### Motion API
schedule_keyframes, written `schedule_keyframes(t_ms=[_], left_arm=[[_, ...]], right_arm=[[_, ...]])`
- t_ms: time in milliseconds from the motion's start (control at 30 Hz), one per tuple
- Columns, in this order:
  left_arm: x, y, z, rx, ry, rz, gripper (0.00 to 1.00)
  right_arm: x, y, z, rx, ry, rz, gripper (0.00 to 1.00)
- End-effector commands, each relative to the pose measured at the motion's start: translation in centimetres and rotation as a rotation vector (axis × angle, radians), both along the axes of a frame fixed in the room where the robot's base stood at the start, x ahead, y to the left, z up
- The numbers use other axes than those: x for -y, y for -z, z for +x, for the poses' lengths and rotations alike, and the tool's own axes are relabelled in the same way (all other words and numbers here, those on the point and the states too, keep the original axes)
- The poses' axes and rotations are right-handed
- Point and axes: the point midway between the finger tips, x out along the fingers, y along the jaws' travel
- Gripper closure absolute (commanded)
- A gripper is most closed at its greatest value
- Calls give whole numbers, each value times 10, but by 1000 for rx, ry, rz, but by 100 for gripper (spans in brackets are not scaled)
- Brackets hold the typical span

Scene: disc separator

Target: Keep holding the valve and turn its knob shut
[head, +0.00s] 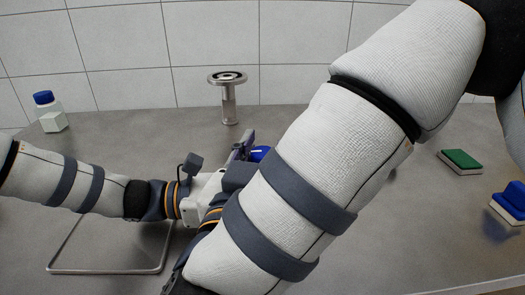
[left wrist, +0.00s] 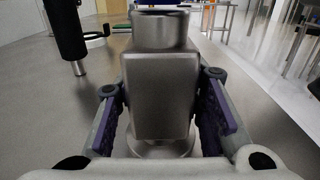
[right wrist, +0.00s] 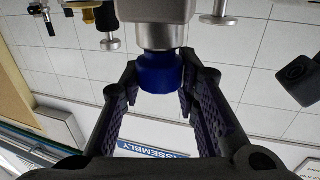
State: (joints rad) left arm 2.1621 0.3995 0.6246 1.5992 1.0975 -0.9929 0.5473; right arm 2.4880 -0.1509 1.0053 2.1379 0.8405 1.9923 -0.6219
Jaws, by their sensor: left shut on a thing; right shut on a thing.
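The valve has a grey metal body (left wrist: 160,80) and a blue knob (right wrist: 160,76). In the left wrist view, the body stands between the purple-padded fingers of my left gripper (left wrist: 162,86), which is shut on it. In the right wrist view, the knob is between the fingertips of my right gripper (right wrist: 161,68), shut on it, with the metal body beyond. In the head view, a bit of the blue knob (head: 260,153) shows beside a dark finger. My right arm hides most of the valve and both gripper tips there.
A metal stand with a round top (head: 228,79) is at the back. A white bottle with a blue cap (head: 50,118) stands at the far left. A wire frame (head: 105,271) lies front left. A green-topped block (head: 461,160) and a blue item (head: 511,200) are at the right.

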Motion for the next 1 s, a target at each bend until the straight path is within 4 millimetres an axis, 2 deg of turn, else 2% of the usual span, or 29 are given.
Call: schedule_keyframes(t_ms=[300, 333, 400, 733, 1000], left_arm=[[-1, 3, 1, -3, -3, 3, 100], [-1, 3, 1, -3, -3, 3, 100], [-1, 3, 1, -3, -3, 3, 100], [-1, 2, 1, -2, -3, 3, 100], [-1, 2, 1, -2, -3, 3, 100]], right_arm=[[2, 2, 0, -5, 6, -5, 99], [2, 2, 0, -5, 6, -5, 66], [2, 2, 0, -5, 6, -4, 50], [0, 1, -3, -3, 1, -3, 49], [-15, 0, -54, 0, -1, -7, 49]])
